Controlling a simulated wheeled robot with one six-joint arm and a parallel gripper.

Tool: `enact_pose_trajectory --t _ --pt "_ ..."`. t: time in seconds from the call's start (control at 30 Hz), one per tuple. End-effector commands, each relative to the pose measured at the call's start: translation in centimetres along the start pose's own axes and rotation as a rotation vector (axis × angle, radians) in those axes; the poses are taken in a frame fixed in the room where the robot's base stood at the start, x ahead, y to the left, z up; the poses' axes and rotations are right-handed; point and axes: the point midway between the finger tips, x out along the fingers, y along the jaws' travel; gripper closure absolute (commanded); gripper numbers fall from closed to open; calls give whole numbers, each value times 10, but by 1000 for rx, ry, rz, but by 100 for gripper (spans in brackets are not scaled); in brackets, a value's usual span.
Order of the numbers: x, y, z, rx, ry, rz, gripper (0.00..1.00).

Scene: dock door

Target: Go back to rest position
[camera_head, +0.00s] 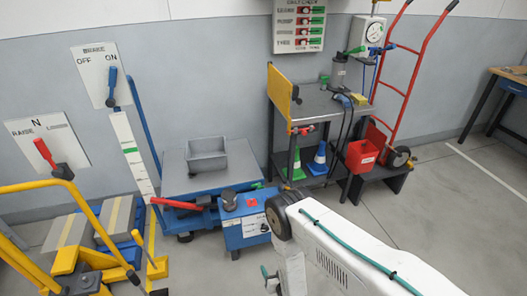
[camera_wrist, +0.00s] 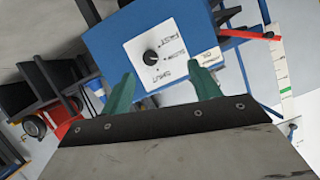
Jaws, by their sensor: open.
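My gripper (camera_wrist: 164,95) shows in the wrist view as two green fingers spread apart, with nothing between them. Beyond the fingers is a blue box (camera_wrist: 108,39) with a white dial plate and a black knob (camera_wrist: 151,58). The fingertips appear close to the dial plate; whether they touch it I cannot tell. In the head view my white arm reaches in from the lower right, and its wrist is beside the blue box (camera_head: 233,236). A bit of green finger (camera_head: 268,273) shows at the arm's lower left.
A blue lift table (camera_head: 172,179) bears a grey bin (camera_head: 206,155). A grey cart (camera_head: 310,103), a red bucket (camera_head: 361,156) and a red hand truck (camera_head: 407,88) stand behind. Yellow rails (camera_head: 60,184) and lever panels (camera_head: 45,138) are at left. Floor at right (camera_head: 470,215) is clear.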

Motion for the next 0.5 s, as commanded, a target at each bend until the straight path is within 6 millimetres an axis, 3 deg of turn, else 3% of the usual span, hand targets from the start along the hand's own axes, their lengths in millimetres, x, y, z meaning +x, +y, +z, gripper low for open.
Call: enact_pose_trajectory --t 0.27,0.5 --pt "-3 14 21 -18 -106 38 38" --pt "-22 26 60 -43 -299 86 38"
